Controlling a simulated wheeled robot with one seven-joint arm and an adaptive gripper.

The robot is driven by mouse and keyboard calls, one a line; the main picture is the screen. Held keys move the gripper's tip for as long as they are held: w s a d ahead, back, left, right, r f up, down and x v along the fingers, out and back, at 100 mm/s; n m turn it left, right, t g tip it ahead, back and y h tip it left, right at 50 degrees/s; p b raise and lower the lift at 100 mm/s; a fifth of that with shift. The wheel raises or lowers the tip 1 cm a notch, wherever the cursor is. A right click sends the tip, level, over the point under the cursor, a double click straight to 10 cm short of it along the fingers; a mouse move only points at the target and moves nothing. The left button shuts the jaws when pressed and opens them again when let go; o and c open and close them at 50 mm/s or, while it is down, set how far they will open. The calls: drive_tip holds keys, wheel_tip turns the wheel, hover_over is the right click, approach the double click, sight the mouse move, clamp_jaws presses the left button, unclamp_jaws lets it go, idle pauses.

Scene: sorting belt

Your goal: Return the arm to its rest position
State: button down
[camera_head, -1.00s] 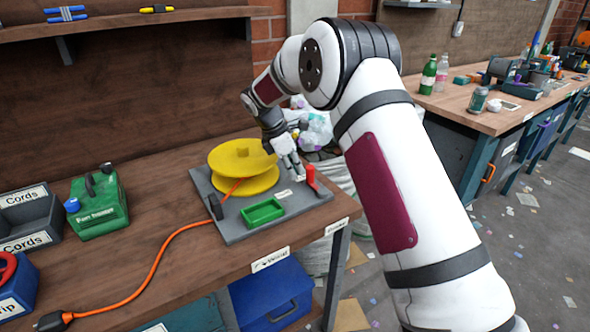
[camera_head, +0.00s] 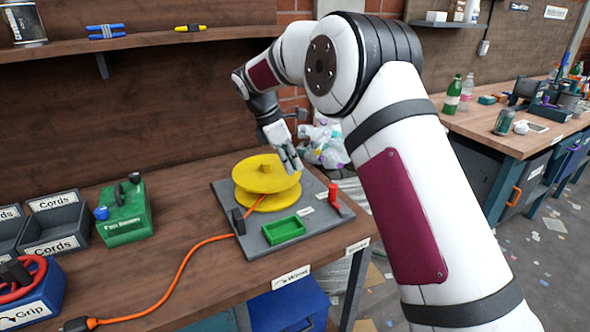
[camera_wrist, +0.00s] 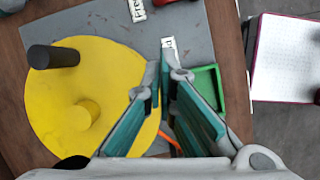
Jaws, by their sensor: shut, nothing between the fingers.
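My arm is stretched over the workbench, with my gripper (camera_head: 290,160) hanging above a yellow cord reel (camera_head: 262,175). My gripper is shut and empty. In the wrist view its two teal-padded fingers (camera_wrist: 165,80) come together between the yellow reel (camera_wrist: 95,100) and a green tray (camera_wrist: 207,90). The reel stands on a grey base plate (camera_head: 250,240) that also bears a small green tray (camera_head: 284,231) and a red handle (camera_head: 333,192). The wrist itself is partly hidden behind my gripper's housing.
An orange cord (camera_head: 180,270) runs from the reel to a black plug at the bench's front left. Another bench (camera_head: 520,135) with bottles is at right.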

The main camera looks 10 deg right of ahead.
drive_tip(key=s+d+r+m+t+y+p, duration=0.1)
drive_tip(key=s+d+r+m+p, duration=0.25)
drive_tip(key=s+r, duration=0.7)
drive_tip(key=s+d+r+m+y+p, duration=0.15)
drive_tip(key=s+r+m, duration=0.35)
drive_tip(key=s+r, duration=0.5)
drive_tip(key=s+m+t+p, duration=0.1)
drive_tip(key=s+m, duration=0.2)
drive_tip(key=s, duration=0.6)
drive_tip(key=s+d+m+t+y+p, duration=0.1)
drive_tip(key=s+m, duration=0.3)
drive_tip(key=s, duration=0.5)
drive_tip(key=s+d+f+m+y+p, duration=0.1)
drive_tip(key=s+m+p, duration=0.2)
drive_tip(key=s, duration=0.6)
drive_tip(key=shift+d+t, duration=0.25)
drive_tip(key=shift+t, duration=0.15)
